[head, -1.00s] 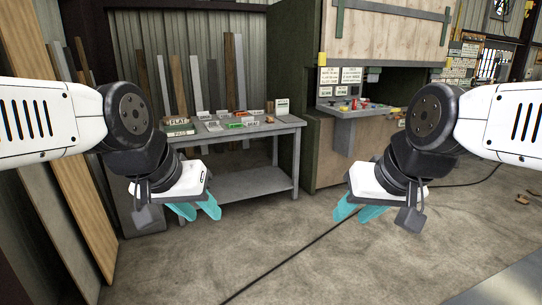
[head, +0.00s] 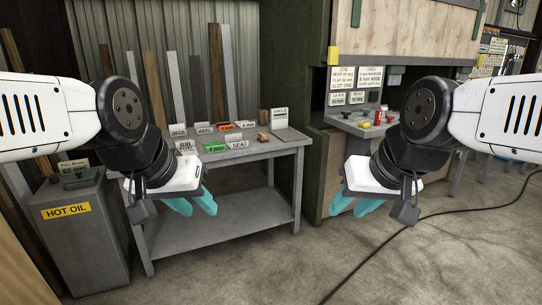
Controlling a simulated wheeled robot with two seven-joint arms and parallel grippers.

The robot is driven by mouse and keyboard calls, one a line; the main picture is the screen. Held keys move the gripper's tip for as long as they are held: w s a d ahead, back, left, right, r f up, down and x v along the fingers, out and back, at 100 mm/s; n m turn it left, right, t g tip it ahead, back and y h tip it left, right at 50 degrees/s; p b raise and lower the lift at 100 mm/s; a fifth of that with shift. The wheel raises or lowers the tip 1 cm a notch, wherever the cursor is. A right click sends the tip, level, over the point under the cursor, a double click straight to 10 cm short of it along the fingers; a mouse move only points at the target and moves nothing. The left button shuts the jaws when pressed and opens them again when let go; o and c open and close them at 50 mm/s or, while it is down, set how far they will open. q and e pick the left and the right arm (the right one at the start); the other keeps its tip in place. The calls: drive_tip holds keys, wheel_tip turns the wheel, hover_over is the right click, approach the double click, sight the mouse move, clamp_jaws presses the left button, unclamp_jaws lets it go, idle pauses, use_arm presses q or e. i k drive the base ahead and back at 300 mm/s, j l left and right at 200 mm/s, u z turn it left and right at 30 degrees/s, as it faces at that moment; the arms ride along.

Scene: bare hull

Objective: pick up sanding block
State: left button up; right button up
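No thing in view can be surely told as the sanding block. A small brown block (head: 263,137) lies near the right end of the grey bench (head: 285,141), and at this size I cannot tell what it is. My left gripper (head: 192,206) has its two cyan fingers apart, with nothing between them, in front of the bench and below its top. My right gripper (head: 354,207) is also open and empty, in front of the green cabinet (head: 313,185). Both grippers are well short of the bench-top items.
Several label cards and small coloured items stand on the bench. A grey HOT OIL bin (head: 85,240) stands left of it. A grey shelf (head: 352,124) with small coloured things is at the right. A black cable (head: 400,232) crosses the otherwise clear floor.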

sight(263, 137)
drive_tip(key=i, duration=2.3)
drive_tip(key=i+z, duration=0.15)
drive_tip(key=i, duration=0.3)
drive_tip(key=i+j+z, duration=0.15)
drive_tip(key=i, duration=0.3)
